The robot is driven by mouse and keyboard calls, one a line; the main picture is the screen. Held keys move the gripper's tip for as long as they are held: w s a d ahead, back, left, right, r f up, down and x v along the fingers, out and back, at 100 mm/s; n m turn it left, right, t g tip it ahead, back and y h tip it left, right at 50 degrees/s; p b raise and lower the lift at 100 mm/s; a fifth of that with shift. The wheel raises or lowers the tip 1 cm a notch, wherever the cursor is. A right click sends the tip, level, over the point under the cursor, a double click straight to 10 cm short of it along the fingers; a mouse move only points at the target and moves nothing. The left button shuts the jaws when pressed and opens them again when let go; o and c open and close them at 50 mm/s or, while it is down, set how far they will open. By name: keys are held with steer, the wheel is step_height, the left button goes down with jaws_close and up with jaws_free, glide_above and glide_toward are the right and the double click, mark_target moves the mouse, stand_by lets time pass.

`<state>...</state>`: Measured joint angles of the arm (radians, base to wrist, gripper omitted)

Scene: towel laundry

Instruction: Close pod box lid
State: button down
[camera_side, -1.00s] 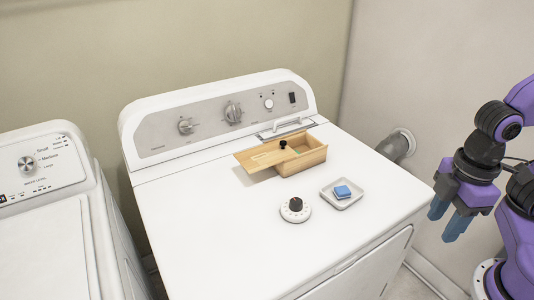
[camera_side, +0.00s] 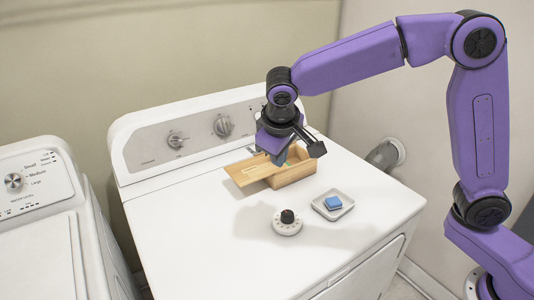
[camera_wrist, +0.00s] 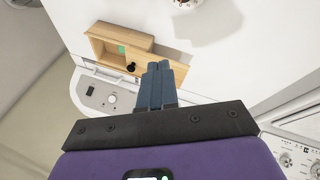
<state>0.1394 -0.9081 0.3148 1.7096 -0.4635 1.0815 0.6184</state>
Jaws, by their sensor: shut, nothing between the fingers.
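The pod box (camera_side: 295,172) is a light wooden box near the back of the white machine top. Its flat wooden lid (camera_side: 246,172) is slid to the left and overhangs that side. In the wrist view the box (camera_wrist: 105,58) is partly open at its left, with a green item (camera_wrist: 121,48) inside. The lid (camera_wrist: 178,60) reaches out to the right, and its black knob (camera_wrist: 131,68) stands near the opening. My gripper (camera_side: 279,158) is over the box and lid, fingers together and empty. In the wrist view its blue fingertips (camera_wrist: 159,66) appear over the lid, right of the knob. Contact cannot be told.
A white dial timer (camera_side: 287,222) and a small white dish (camera_side: 333,205) with a blue block (camera_side: 332,202) stand in front of the box. The control panel (camera_side: 185,138) rises behind. The front left of the machine top is clear.

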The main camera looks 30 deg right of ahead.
steer(key=w+a+m+h, duration=0.1)
steer(key=w+m, duration=0.2)
steer(key=w, duration=0.6)
steer(key=t, duration=0.1)
glide_toward(269, 161)
steer(key=a+f, duration=0.1)
steer(key=w+a+f, duration=0.1)
steer(key=a, duration=0.1)
steer(key=shift+f+h, duration=0.2)
steer(key=shift+h, duration=0.1)
steer(key=d, duration=0.2)
steer(key=d+f, duration=0.1)
steer(key=shift+w+f, duration=0.1)
steer(key=shift+w, duration=0.3)
steer(key=shift+w+d+f, duration=0.1)
steer(key=shift+d+f, duration=0.05)
steer(key=shift+d, duration=0.45)
steer(key=d, duration=1.1)
steer(key=shift+d, duration=0.25)
